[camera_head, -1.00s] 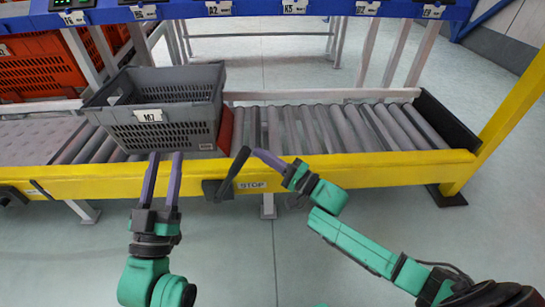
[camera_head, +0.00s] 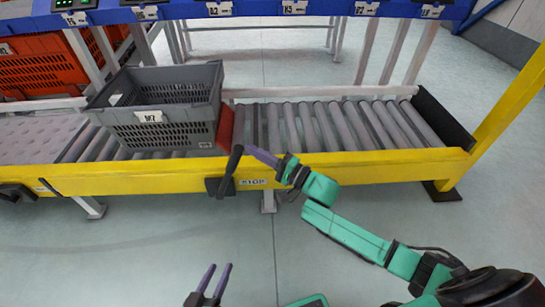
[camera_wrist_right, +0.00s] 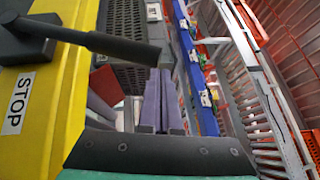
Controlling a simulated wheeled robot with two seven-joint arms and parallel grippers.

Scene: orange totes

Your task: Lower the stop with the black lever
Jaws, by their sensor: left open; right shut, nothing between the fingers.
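The black lever (camera_head: 230,170) is mounted on the front of the yellow rail beside the STOP label (camera_head: 254,183). It stands nearly upright, leaning a little right at the top. My right gripper (camera_head: 248,150) is shut with nothing in it, its purple fingertips close to the right side of the lever's upper end. In the right wrist view the lever (camera_wrist_right: 105,42) reaches across to the fingers (camera_wrist_right: 162,85); whether they touch I cannot tell. The red stop plate (camera_head: 225,130) stands up at the right end of the grey tote. My left gripper (camera_head: 218,268) is open and empty, low in front.
The grey tote (camera_head: 165,132) labelled M7 sits on the roller conveyor. The rollers (camera_head: 330,128) right of the stop are empty. A black end plate (camera_head: 443,125) and yellow post (camera_head: 500,110) bound the right end. An orange tote (camera_head: 45,70) stands behind at left.

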